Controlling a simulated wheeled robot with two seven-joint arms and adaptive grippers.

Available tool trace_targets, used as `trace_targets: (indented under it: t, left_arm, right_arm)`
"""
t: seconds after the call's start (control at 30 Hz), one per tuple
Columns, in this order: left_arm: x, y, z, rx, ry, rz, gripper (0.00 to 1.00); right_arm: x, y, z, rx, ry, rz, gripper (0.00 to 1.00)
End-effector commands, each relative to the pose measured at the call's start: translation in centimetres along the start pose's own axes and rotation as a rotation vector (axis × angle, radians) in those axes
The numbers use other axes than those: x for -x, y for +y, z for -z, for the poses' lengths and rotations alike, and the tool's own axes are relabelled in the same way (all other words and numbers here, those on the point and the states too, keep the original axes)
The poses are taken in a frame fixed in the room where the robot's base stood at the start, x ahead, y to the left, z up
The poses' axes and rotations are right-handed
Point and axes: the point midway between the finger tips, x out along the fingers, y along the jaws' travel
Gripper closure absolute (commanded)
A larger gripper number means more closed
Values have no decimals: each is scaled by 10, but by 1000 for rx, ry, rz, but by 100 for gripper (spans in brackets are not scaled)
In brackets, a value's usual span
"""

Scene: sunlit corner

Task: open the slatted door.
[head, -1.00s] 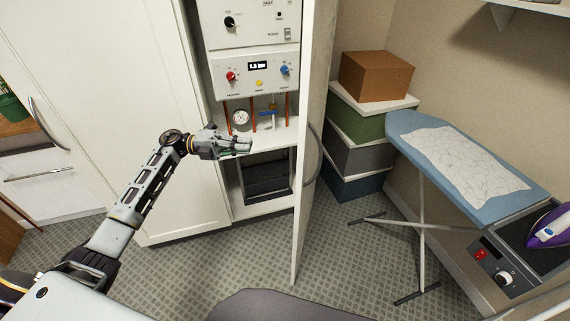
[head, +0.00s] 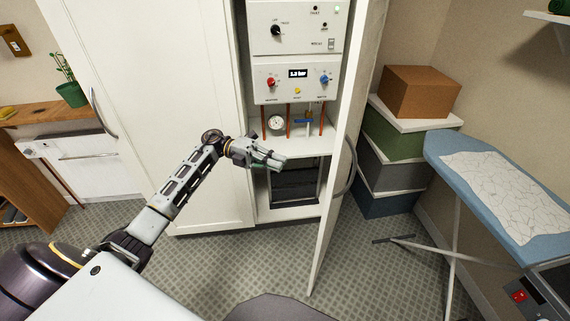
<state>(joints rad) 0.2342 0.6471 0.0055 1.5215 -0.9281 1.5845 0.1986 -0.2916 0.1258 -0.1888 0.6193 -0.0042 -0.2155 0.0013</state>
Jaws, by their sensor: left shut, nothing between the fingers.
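A tall white cabinet stands ahead. Its right-hand door (head: 345,130) stands open toward me, seen nearly edge-on, with a curved grey handle (head: 350,165) on its outer right side. I cannot make out slats at this angle. My left gripper (head: 281,162) is shut and empty. It appears in front of the open cabinet bay, to the left of the open door and apart from its handle. It covers part of the lower shelf edge. My right gripper is not in view.
Inside the bay are a control panel (head: 296,78), a pressure gauge (head: 276,122) and copper pipes. Stacked boxes (head: 392,138) and a blue ironing board (head: 445,148) stand to the right of the door. A closed white panel (head: 185,110) is on the left. Patterned floor lies clear in front.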

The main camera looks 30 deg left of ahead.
Motion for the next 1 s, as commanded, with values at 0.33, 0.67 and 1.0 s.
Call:
trace_targets:
  t: [0.33,0.67,1.0]
  left_arm:
    - [-40,-2,0,-1,1,2,100]
    - [-80,-2,0,0,0,1,100]
    - [-115,-2,0,-1,0,2,100]
  right_arm:
    - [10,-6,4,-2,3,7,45]
    - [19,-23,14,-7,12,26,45]
    - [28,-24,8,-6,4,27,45]
